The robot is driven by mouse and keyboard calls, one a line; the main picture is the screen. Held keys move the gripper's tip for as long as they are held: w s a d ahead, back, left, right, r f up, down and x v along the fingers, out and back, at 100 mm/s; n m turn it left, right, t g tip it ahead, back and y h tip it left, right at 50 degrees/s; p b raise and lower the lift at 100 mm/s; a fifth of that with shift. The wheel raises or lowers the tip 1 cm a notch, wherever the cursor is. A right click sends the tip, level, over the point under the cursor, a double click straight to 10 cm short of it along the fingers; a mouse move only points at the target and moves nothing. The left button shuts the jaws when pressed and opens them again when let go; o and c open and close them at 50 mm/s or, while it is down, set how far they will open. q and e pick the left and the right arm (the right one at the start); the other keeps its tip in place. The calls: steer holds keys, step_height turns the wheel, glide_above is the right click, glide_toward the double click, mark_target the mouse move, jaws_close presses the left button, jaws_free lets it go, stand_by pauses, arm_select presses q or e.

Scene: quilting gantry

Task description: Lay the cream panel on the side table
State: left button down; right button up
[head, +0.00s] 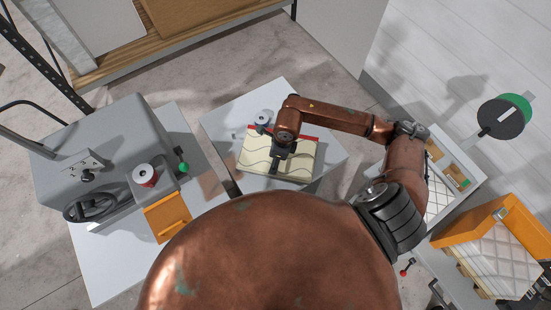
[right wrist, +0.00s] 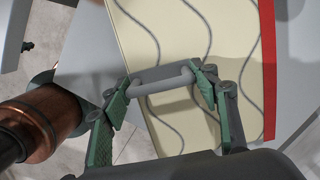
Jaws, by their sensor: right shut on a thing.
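The cream panel (head: 290,166), with wavy grey stitch lines and a red strip along its far edge, is over the white table (head: 228,125) in the middle of the head view. My right gripper (head: 281,154) is above the panel. In the right wrist view, its green-padded fingers (right wrist: 164,84) are shut on the panel's grey handle (right wrist: 168,83). The panel also fills the middle of that view (right wrist: 180,35), its red strip at the right. I cannot tell whether the panel touches the tabletop. My left gripper is not in view.
A grey spool-like item (head: 262,118) stands at the panel's far left corner. A grey machine (head: 100,145) with a handwheel stands on another table to the left. An orange bin (head: 475,230) with quilted white pieces is at the right. Bare tabletop shows right of the panel.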

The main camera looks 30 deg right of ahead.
steer(key=shift+f, duration=0.15)
steer(key=o, duration=1.7)
steer(key=shift+r, duration=0.35)
steer(key=r, duration=0.3)
steer(key=d+r+b, duration=0.1)
steer(key=r, duration=0.3)
steer(key=s+r+b, duration=0.1)
steer(key=r, duration=0.3)
steer(key=shift+d+r, duration=0.15)
steer(key=shift+r, duration=0.1)
